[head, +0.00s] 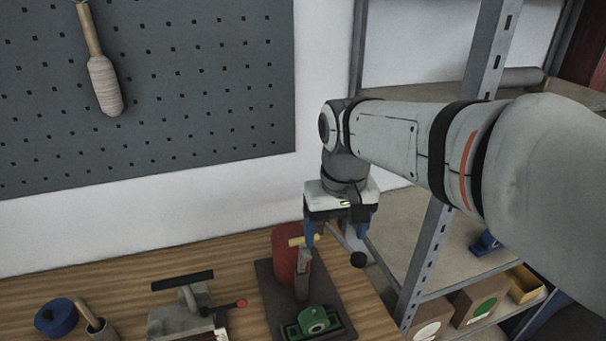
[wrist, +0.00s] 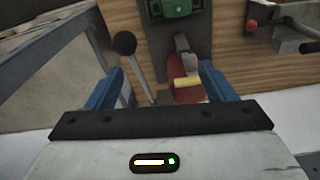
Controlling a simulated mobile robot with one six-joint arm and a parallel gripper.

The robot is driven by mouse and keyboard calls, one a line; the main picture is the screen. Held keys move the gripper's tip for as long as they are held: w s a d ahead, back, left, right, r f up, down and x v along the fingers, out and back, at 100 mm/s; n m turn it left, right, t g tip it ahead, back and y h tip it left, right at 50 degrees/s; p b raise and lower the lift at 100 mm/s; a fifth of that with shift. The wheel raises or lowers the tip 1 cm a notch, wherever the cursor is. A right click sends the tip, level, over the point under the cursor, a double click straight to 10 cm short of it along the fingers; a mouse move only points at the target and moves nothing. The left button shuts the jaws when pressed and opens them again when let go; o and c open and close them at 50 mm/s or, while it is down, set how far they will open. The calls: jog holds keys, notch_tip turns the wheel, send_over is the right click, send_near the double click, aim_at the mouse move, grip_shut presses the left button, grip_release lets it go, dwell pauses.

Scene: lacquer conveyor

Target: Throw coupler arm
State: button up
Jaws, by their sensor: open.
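A dark base plate (head: 268,290) on the wooden bench carries a red body (head: 284,256), a grey upright piece (head: 303,278) with a yellow handle (head: 304,240), and a green block (head: 315,321). A grey lever with a black ball knob (head: 358,259) leans out at the plate's right. I cannot tell for certain which part is the coupler arm. My gripper (head: 336,236) points down over the back of this device, its blue fingers apart and empty. In the wrist view, the yellow handle (wrist: 187,82) and black knob (wrist: 124,43) show between and beyond the fingers (wrist: 160,76).
A grey vise-like tool (head: 183,312) with a red-tipped handle, a blue round item (head: 56,317) and a wooden-handled tool stand left on the bench. A metal shelf rack (head: 432,250) with boxes stands close at right. A pegboard (head: 150,90) hangs behind.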

jog(key=shift+n+g, duration=0.4)
jog(key=shift+n, duration=0.1)
jog(key=w+a+r, duration=0.2)
jog(key=a, duration=0.1)
jog(key=w+a+r, duration=0.1)
jog(key=a, duration=0.1)
jog(key=shift+w+a+r+p, duration=0.1)
jog(key=shift+w+r+p, duration=0.2)
jog(key=shift+p, duration=0.05)
jog(key=shift+a, duration=0.15)
notch_tip(320, 180, down, 8)
jog(key=shift+r, duration=0.25)
